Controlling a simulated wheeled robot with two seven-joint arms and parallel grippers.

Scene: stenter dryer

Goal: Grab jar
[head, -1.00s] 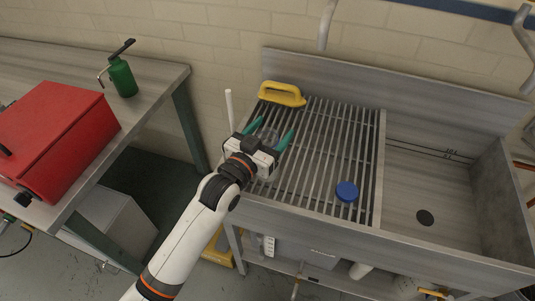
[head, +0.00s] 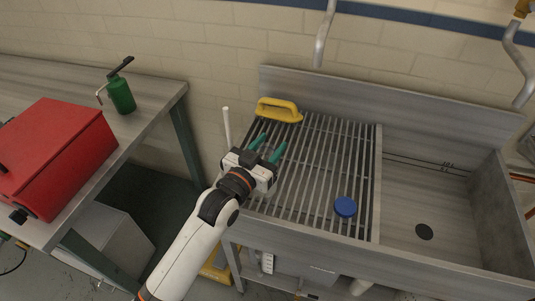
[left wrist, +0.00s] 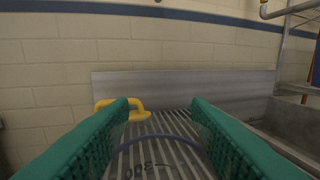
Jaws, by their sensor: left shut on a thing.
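My left gripper (head: 268,146) is over the left part of the slatted metal rack, with its green fingers closed in on a clear, see-through jar. In the left wrist view the jar (left wrist: 158,150) shows between the two fingers as a dark curved rim line with dark markings below it. The slats are visible through it. In the head view its outline is too faint to make out. I cannot tell whether its base touches the rack. My right gripper is in neither view.
A blue round lid (head: 345,206) lies on the rack (head: 318,170). A yellow-handled tool (head: 279,109) is at the rack's back left. The sink basin (head: 440,200) is to the right. A side table at left holds a red box (head: 55,155) and a green bottle (head: 121,95).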

